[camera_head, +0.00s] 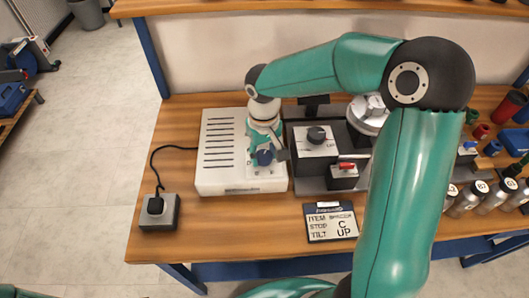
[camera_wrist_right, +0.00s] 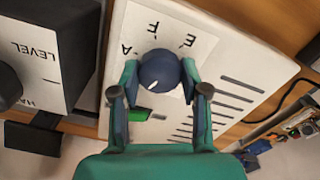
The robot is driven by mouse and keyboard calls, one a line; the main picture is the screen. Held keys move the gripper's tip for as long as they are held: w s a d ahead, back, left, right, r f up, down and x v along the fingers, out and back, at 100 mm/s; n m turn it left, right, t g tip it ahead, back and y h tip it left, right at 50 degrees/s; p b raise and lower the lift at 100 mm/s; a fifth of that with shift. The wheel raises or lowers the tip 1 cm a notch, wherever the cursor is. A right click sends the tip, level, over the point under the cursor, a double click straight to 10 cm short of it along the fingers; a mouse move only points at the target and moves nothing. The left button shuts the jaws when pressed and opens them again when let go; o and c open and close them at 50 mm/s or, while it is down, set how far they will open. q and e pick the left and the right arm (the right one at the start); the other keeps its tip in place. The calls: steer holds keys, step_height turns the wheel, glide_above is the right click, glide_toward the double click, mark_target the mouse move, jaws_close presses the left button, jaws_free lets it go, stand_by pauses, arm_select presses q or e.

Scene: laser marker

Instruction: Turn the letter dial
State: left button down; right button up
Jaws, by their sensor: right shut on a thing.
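The letter dial is a dark blue round knob (camera_head: 264,157) on a plate on the white box (camera_head: 222,185). In the right wrist view the dial (camera_wrist_right: 160,72) has a short white mark on its lower part. The printed letters A, F and E show around its far side; other letters are hidden. My right gripper (camera_head: 266,148) reaches down over the dial. Its teal fingers (camera_wrist_right: 159,85) are on both sides of the dial and shut on it. My left gripper is not in view.
A clipboard card (camera_head: 331,226) reads ITEM SPACER, STOP C, TILT UP. The LEVEL box (camera_head: 317,146) and a red-handled switch box (camera_head: 343,176) stand right of the white box. A grey socket box (camera_head: 159,214) is front left.

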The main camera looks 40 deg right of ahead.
mark_target(264, 155)
steer(key=n, duration=0.5)
steer(key=shift+s+n, duration=0.1)
steer(key=shift+n, duration=0.2)
steer(key=shift+f+n+p, duration=0.1)
steer(key=shift+n+p, duration=0.3)
steer(key=shift+n, duration=1.8)
steer(key=o, duration=1.1)
steer(key=shift+o, duration=0.2)
steer(key=shift+r, duration=0.4)
step_height(264, 155, up, 11)
steer(key=shift+r, duration=0.15)
